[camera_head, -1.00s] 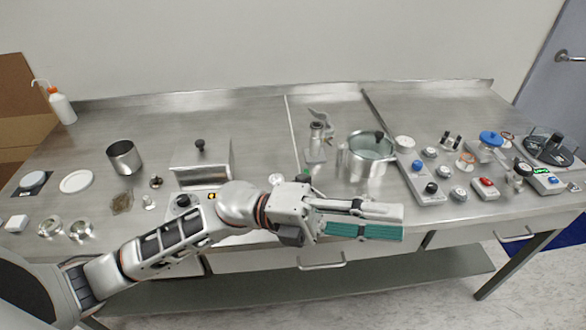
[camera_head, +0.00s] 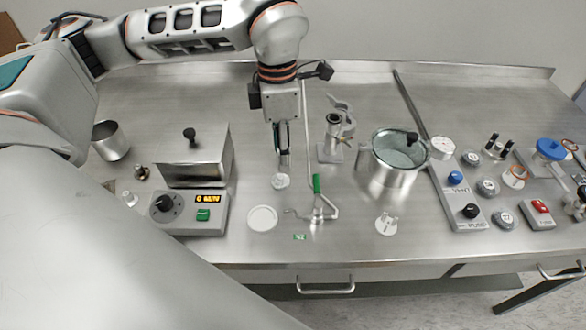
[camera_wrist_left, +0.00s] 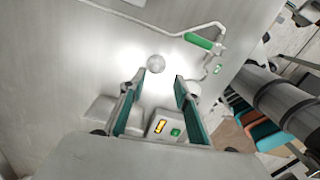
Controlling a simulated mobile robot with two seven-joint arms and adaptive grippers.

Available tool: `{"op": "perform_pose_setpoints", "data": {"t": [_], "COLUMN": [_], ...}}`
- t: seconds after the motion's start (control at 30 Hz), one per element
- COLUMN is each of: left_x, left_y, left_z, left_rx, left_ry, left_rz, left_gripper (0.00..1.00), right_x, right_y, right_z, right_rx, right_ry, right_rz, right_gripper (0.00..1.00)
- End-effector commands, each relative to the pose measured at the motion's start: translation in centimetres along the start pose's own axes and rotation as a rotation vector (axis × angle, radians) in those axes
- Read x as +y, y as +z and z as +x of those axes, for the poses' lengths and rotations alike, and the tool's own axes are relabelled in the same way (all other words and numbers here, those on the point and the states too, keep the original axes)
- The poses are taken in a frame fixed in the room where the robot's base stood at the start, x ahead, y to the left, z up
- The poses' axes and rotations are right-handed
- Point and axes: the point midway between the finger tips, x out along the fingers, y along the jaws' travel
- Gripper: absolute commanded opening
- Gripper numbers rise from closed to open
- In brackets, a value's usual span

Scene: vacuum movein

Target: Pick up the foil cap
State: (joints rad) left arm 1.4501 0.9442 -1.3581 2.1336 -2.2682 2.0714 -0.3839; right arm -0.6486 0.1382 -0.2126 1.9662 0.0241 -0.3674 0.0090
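The foil cap (camera_head: 281,181) is a small, round, crumpled silver piece on the steel bench, left of the green-handled tool. My left gripper (camera_head: 284,164) points down, its fingertips just above and behind the cap in the head view. In the left wrist view the cap (camera_wrist_left: 155,64) shows just beyond the gap between the fingertips. The left gripper (camera_wrist_left: 159,80) is open there, with its two teal-lined fingers apart and nothing between them. My right gripper is not in view.
A white disc (camera_head: 262,218) lies in front. A lidded metal box (camera_head: 193,160) and a display unit (camera_head: 190,213) stand left. A glass-lidded pot (camera_head: 396,172) stands right.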

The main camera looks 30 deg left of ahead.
Motion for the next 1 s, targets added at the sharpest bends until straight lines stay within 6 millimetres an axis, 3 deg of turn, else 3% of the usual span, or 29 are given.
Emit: {"op": "perform_pose_setpoints", "data": {"t": [0.17,0.7,1.0], "left_x": [0.8,0.5,0.5], "left_y": [-0.6,-0.8,-0.8], "left_z": [0.6,6.9,7.5], "left_rx": [0.015,0.011,0.010], "left_ry": [0.026,0.024,0.024], "left_rz": [-0.017,-0.016,-0.015], "left_gripper": [0.32,0.32,0.32], "right_x": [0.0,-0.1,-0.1], "right_y": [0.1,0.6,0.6], "right_z": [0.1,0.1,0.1], "right_rx": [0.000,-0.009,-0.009], "right_ry": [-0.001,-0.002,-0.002], "right_rz": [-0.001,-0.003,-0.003], "right_gripper": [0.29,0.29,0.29]}}
